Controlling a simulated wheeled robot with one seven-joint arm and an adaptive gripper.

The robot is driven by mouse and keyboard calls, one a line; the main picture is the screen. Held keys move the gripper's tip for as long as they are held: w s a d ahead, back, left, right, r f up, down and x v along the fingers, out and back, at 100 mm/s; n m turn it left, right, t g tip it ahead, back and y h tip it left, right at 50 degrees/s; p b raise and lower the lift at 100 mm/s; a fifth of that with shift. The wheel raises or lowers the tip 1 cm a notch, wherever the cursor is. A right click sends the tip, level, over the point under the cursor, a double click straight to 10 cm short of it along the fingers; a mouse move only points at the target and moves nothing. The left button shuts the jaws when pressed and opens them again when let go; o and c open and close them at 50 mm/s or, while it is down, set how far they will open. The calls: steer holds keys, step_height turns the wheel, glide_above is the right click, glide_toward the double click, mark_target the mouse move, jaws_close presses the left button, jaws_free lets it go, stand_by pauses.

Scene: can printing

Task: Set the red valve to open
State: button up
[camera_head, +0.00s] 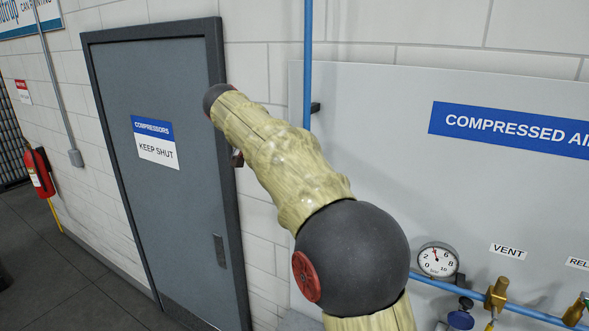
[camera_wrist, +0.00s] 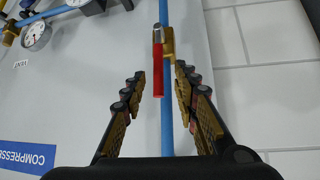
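The red valve (camera_wrist: 158,72) shows in the wrist view as a straight red lever with a silver end. Its brass body (camera_wrist: 169,45) is on a blue pipe. The lever lies roughly parallel to the pipe, just left of it. My gripper (camera_wrist: 160,72) is open, one finger on each side of the lever and pipe. Gaps show between the fingers and the lever, and no contact is visible. How far the fingertips are from the lever in depth is hard to tell. In the head view neither the red valve nor my gripper can be made out.
The blue pipe (camera_head: 308,60) runs up a grey panel (camera_head: 400,85). A gauge (camera_head: 437,260) and brass fittings (camera_head: 496,293) line a lower pipe at right. A grey door (camera_head: 175,200) and red extinguisher (camera_head: 38,172) are left. My arm blocks the middle of the head view.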

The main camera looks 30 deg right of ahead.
steer(key=v, duration=0.7)
stand_by(0.4)
steer(key=a+f+n+y+b, duration=0.1)
steer(key=a+f+n, duration=0.15)
steer(key=f, duration=0.25)
steer(key=s+a+f+n+y, duration=0.1)
steer(key=f+n, duration=0.3)
steer(key=f, duration=0.1)
steer(key=a+f+n+y+b, duration=0.1)
steer(key=a+f+n, duration=0.1)
steer(key=f+n, duration=0.15)
steer(key=s+a+f+n+t+y+b, duration=0.1)
steer(key=s+a+f+y+b, duration=0.1)
steer(key=s+f+b, duration=1.2)
steer(key=s+a+f+n+t+y+b, duration=0.1)
steer(key=s+a+f+n+y+b, duration=0.1)
steer(key=s+f+b, duration=1.3)
steer(key=shift+s+a+f+y, duration=0.35)
steer(key=shift+s+f, duration=1.55)
steer(key=shift+f, duration=1.55)
steer(key=shift+s+a+f+y, duration=0.35)
steer(key=shift+s+f, duration=1.5)
steer(key=shift+f, duration=1.6)
